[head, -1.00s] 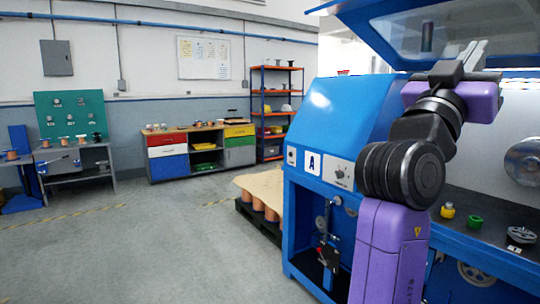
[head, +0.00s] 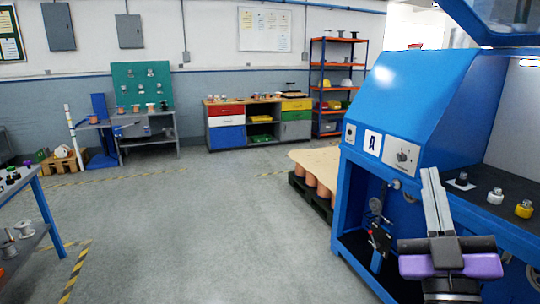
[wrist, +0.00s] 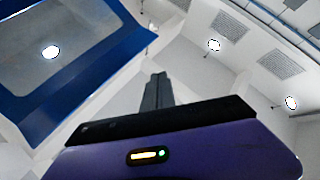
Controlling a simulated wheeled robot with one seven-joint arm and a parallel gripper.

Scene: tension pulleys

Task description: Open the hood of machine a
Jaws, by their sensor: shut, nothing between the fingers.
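Machine A is the blue machine (head: 405,125) at the right of the head view, with a white "A" label on its front. Its hood (head: 490,20) is raised at the top right, with a blue frame and a clear window. The hood also shows at the upper left of the wrist view (wrist: 118,52), above and to the left of my gripper. My gripper (head: 431,172) stands upright in front of the machine's work bay, its fingers together and empty. It is apart from the hood. Its fingers also show in the wrist view (wrist: 159,77).
Several small parts, such as a yellow one (head: 524,209), sit on the machine's dark bed. A pallet with spools under a tan sheet (head: 318,160) stands left of the machine. A blue-legged table (head: 45,205) is at the left edge. The middle floor is clear.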

